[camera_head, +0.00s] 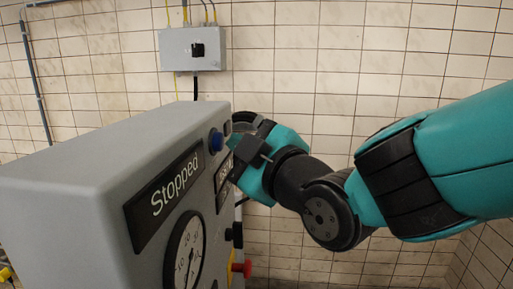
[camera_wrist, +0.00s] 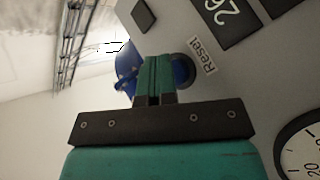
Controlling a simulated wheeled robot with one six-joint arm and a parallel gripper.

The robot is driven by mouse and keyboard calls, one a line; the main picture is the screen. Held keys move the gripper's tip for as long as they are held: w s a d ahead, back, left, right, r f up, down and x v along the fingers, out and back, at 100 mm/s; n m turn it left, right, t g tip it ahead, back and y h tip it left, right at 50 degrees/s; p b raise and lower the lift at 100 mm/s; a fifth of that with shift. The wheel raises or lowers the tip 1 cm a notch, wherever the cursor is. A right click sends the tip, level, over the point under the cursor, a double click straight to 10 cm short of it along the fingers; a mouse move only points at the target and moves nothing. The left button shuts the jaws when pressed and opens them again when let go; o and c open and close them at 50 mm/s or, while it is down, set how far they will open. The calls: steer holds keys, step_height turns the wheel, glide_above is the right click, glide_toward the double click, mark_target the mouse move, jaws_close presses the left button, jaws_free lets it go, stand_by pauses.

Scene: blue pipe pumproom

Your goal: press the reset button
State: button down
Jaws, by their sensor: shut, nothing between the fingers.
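The blue reset button (camera_head: 216,141) sits on the front panel of a grey control box (camera_head: 90,150), near its upper far edge. In the wrist view the blue button (camera_wrist: 184,70) is partly hidden behind my fingers, next to a label reading "Reset" (camera_wrist: 203,56). My gripper (camera_wrist: 156,62) is shut and empty, its fingertips over the button. In the head view my gripper (camera_head: 236,158) is close to the panel, just right of the button. I cannot tell whether the fingertips touch it.
A grey switch box (camera_head: 192,49) hangs on the tiled wall (camera_head: 310,60) behind.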

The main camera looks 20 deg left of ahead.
steer(key=w+d+b, duration=0.1)
steer(key=d+b, duration=0.4)
steer(key=d, duration=0.1)
steer(key=shift+w, duration=0.2)
steer(key=shift+f, duration=0.1)
stand_by(0.8)
steer(key=s+d+f+m+g+h+b, duration=0.1)
steer(key=s+d+f+m+g+h, duration=0.1)
steer(key=d+f+m+h, duration=0.35)
steer(key=s+d+f+m+g+h+b, duration=0.1)
steer(key=s+d+f+m+g+h, duration=0.15)
steer(key=d+f, duration=0.6)
steer(key=s+d+f+m+g+h, duration=0.3)
steer(key=s+d+f+m+g, duration=0.2)
steer(key=s+d, duration=0.6)
steer(key=shift+s+d+f+m+h, duration=0.15)
steer(key=shift+d+f+m+h, duration=0.25)
steer(key=shift+d+f+m, duration=0.25)
